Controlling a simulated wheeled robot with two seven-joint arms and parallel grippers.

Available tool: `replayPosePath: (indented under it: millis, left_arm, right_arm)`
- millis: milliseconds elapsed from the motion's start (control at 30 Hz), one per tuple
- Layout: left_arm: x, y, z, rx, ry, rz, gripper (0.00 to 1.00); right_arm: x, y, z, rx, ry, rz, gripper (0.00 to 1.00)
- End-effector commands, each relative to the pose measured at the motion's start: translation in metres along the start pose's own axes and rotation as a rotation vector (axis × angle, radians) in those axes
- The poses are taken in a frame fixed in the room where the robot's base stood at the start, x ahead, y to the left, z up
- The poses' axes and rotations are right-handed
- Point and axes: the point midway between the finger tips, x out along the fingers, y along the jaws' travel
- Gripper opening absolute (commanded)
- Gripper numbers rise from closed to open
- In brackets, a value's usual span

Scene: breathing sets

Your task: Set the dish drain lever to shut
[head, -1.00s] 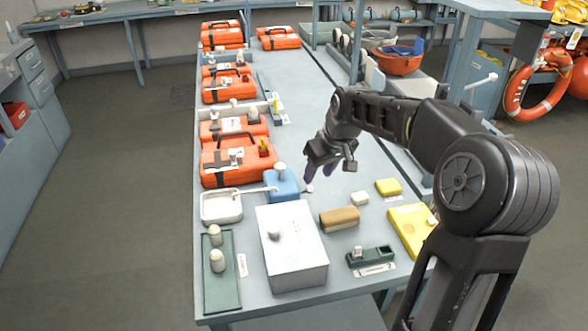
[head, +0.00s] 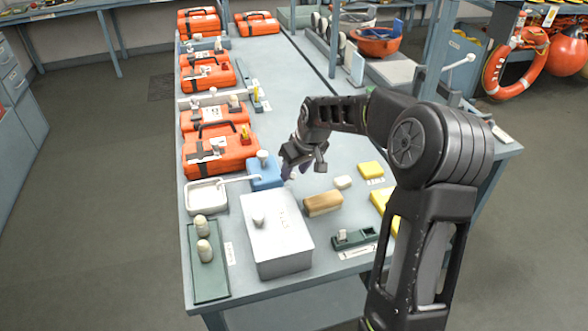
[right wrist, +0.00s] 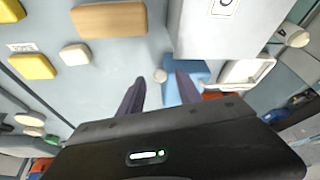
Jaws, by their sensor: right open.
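The white dish (head: 192,204) is a shallow basin on the left side of the bench. A blue block (head: 262,181) stands beside it, with a pale knob on top and a thin white arm (head: 237,179) reaching to the dish. I cannot tell which of these parts is the drain lever. My right gripper (head: 288,174) is just right of the block, pointing down, open and empty. Its fingers (right wrist: 160,95) are apart, with the round knob between and beyond their tips. My left gripper is out of view.
A white box (head: 278,238) with a knob stands in front of the block. A tan block (head: 323,203), a small white block (head: 343,182) and a yellow block (head: 371,169) lie to the right. Orange cases (head: 220,156) line the left edge behind. The bench middle beyond is clear.

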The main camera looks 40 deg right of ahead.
Motion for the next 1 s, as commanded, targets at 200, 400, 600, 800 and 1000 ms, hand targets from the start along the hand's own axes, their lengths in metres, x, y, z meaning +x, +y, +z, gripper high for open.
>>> replayPosePath:
  millis: [200,400,600,800,1000]
  left_arm:
    - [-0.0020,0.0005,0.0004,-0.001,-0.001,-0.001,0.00]
    - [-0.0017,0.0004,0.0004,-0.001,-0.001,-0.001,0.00]
    - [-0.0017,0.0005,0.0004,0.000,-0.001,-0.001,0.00]
    - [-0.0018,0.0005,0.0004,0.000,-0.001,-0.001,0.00]
    - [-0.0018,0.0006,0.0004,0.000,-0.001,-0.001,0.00]
  right_arm:
    - [0.0108,0.0002,-0.0002,0.001,0.001,0.000,0.41]
    - [0.0108,0.0001,-0.0001,0.000,0.001,0.000,0.40]
    - [0.0106,0.0000,-0.0001,0.000,0.001,0.000,0.24]
    - [0.0105,0.0000,-0.0001,0.000,0.001,0.000,0.08]
    - [0.0105,0.0000,-0.0001,0.000,0.001,0.000,0.00]
